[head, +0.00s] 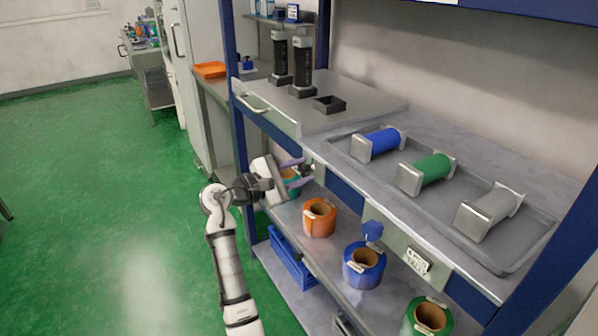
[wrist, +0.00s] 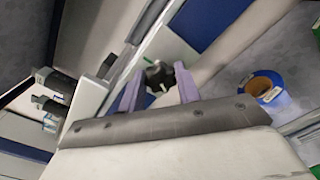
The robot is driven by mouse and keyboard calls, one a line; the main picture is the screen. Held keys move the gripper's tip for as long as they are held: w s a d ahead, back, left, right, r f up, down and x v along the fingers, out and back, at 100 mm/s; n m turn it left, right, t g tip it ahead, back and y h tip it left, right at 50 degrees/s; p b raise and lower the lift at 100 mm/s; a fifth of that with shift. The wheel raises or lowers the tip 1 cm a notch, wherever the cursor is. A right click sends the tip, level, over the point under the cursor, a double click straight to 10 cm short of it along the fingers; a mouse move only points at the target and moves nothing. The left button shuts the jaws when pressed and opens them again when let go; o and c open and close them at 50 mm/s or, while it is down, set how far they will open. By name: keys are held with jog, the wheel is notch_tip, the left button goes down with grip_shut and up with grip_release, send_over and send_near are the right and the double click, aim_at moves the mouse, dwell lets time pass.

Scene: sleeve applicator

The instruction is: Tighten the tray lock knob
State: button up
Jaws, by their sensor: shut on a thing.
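A black lobed knob (wrist: 158,76) sits between the two purple fingers of my gripper (wrist: 159,88) in the wrist view. It stands at the front edge of the shelf unit. In the head view my gripper (head: 298,174) reaches this front edge from the left, and the knob (head: 308,169) shows small and dark at the fingertips. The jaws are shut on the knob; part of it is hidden. The grey tray (head: 535,250) lies on the upper shelf to the right, holding blue, green and grey rolls in metal holders.
Below, the lower shelf holds an orange roll (head: 319,218), a blue roll (head: 364,266) and a green roll (head: 428,318). The green floor (head: 110,220) at left is clear.

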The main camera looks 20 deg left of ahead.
jog(key=m+b, duration=0.1)
jog(key=m, duration=0.3)
jog(key=shift+f+m, duration=0.15)
jog(key=shift+m, duration=0.15)
jog(key=m+b, duration=0.2)
jog(key=m, duration=0.1)
jog(key=shift+f+m, duration=0.1)
jog(key=shift+m, duration=0.3)
jog(key=m+b, duration=0.3)
jog(key=m, duration=0.1)
jog(key=m+b, duration=0.3)
jog(key=m, duration=0.1)
jog(key=shift+f, duration=0.1)
jog(key=m+b, duration=0.3)
jog(key=shift+m, duration=0.4)
jog(key=m+b, duration=0.5)
jog(key=m, duration=0.2)
jog(key=shift+a+m+b, duration=0.1)
jog(key=shift+m+b, duration=1.05)
jog(key=shift+m, duration=0.45)
